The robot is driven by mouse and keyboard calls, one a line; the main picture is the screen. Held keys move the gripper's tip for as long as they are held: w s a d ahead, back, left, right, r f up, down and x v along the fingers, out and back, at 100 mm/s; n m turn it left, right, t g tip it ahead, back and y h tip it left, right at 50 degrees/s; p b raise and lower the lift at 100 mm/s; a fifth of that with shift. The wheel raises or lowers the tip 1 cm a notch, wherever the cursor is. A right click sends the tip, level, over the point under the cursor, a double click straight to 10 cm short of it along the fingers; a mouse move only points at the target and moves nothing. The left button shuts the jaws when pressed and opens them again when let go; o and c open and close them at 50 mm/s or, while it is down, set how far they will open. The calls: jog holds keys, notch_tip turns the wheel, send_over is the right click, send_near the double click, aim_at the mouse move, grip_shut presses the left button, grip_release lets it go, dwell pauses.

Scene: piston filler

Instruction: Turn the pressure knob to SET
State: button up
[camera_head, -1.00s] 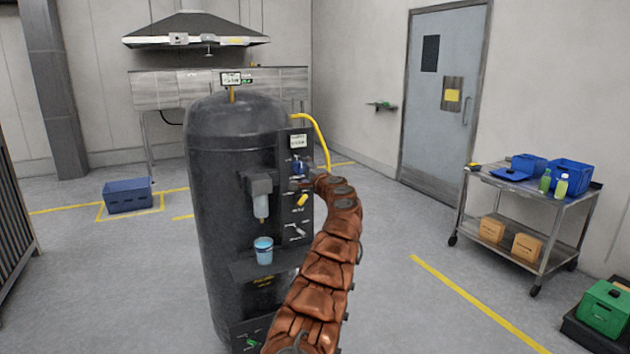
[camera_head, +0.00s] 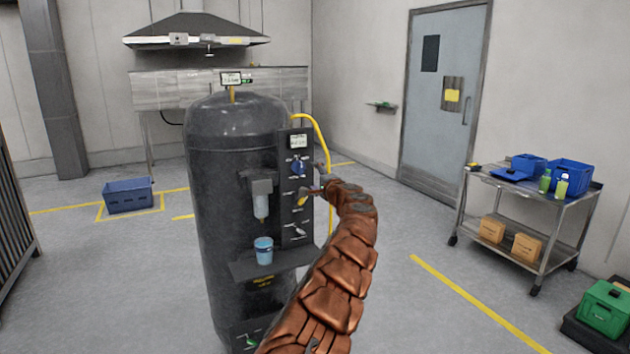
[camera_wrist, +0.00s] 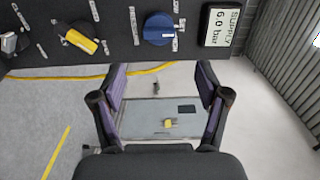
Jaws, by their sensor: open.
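The control panel (camera_head: 296,225) is a dark upright plate on the right side of the black tank. A blue knob (camera_head: 298,168) sits below the panel's display, and a yellow knob (camera_head: 302,200) is lower down. The display (camera_wrist: 222,24) reads "SUPPLY 6.0 bar". My gripper (camera_wrist: 160,72) is open and empty, apart from the panel. In the head view my gripper (camera_head: 318,189) is small, beside the panel.
A blue cup (camera_head: 264,250) stands on the shelf below the nozzle (camera_head: 262,205). A yellow hose (camera_head: 322,140) curves down behind the panel. A steel cart (camera_head: 530,200) stands at the right. The floor between tank and cart is open.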

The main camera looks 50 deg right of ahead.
jog(key=shift+s+a, duration=0.35)
jog(key=shift+a, duration=0.1)
jog(key=shift+f, duration=0.1)
dwell(0.5)
